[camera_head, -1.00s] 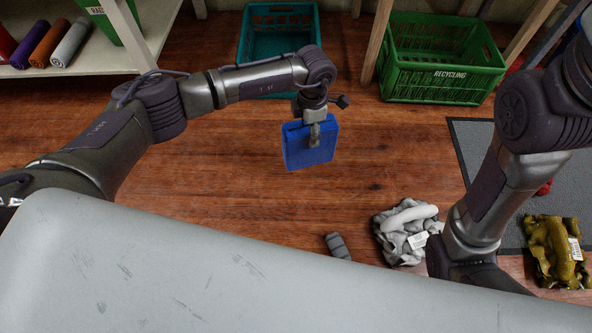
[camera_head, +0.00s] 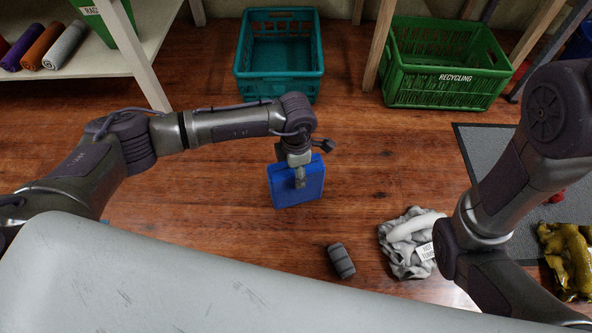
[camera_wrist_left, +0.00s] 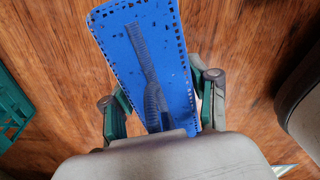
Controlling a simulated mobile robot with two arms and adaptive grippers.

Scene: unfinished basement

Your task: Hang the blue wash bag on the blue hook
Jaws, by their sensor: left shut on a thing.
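The blue wash bag (camera_head: 283,192) is a flat, boxy blue case hanging from my left gripper (camera_head: 300,178), above the wooden floor. In the left wrist view, the bag (camera_wrist_left: 135,50) shows a perforated blue face with a dark strap-like strip, between the two fingers of my left gripper (camera_wrist_left: 162,104). The gripper is shut on the bag. My right arm comes in from the right, but its gripper is out of sight. I cannot make out a blue hook in either view.
A teal crate (camera_head: 241,88) and a green recycling crate (camera_head: 440,98) stand at the back. A shelf (camera_head: 80,73) with rolled towels is at upper left. A grey cloth bundle (camera_head: 405,262), a dark roll (camera_head: 341,261) and an olive bundle (camera_head: 567,262) lie on the floor.

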